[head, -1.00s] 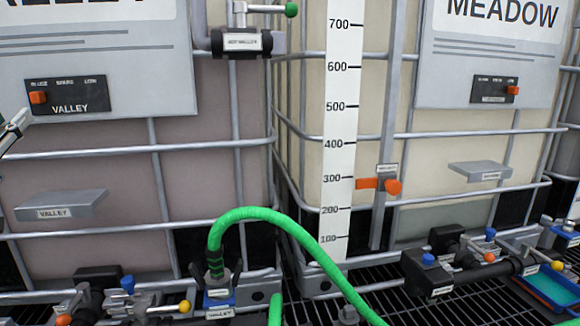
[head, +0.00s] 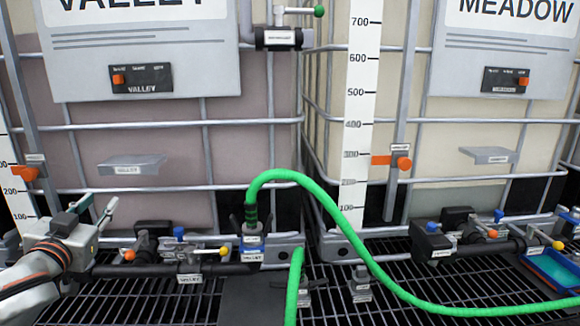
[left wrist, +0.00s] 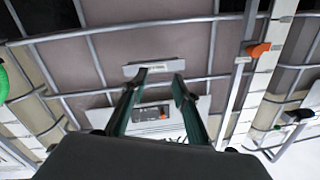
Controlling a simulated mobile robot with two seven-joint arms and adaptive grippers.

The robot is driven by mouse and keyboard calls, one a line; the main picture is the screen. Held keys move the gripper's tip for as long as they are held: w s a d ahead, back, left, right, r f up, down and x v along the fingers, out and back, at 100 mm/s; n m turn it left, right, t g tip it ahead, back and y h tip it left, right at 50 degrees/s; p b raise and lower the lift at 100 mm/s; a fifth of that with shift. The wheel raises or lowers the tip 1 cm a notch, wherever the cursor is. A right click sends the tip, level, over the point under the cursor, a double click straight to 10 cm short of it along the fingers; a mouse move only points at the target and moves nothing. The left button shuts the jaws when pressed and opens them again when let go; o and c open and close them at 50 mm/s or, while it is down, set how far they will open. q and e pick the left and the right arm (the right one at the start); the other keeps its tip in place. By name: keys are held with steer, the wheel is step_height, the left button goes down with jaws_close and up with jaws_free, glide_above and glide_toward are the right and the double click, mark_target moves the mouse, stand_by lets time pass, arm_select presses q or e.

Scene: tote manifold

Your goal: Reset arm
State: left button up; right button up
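My left gripper (head: 96,207) is at the lower left of the head view, in front of the Valley tote (head: 150,180) and above its pipework. Its two fingers stand apart with nothing between them. The left wrist view also shows the open fingers (left wrist: 159,78), pointing toward the cage bars and the small grey Valley shelf (left wrist: 155,66), with a visible gap to the tote. My right gripper is in neither view now.
A green hose (head: 330,215) arches from a blue-based coupling (head: 252,245) and runs right over the floor grating (head: 400,290). Valves and pipes line the totes' bottoms. The Meadow tote (head: 450,140) stands right, with a teal tray (head: 553,270) below. Orange level markers (head: 402,163) stick out.

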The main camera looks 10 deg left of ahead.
arm_select(q)
steer(key=s+d+f+m+g+h, duration=0.1)
steer(key=s+d+f+m+g, duration=0.15)
steer(key=f, duration=0.85)
steer(key=s+d+f+m+g, duration=0.2)
steer(key=s+d+f+g, duration=0.15)
steer(key=f, duration=0.75)
steer(key=s+d+f+m+g+h, duration=0.1)
steer(key=s+d+f+m+g, duration=0.25)
steer(key=s+d+f, duration=0.9)
steer(key=w+d+f+n+t+h, duration=0.1)
steer(key=d+f+h, duration=0.6)
steer(key=d+f, duration=0.8)
steer(key=shift+w+n+t+h, duration=0.35)
steer(key=shift+n+t, duration=0.35)
steer(key=shift+t, duration=0.65)
steer(key=shift+s+f, duration=0.1)
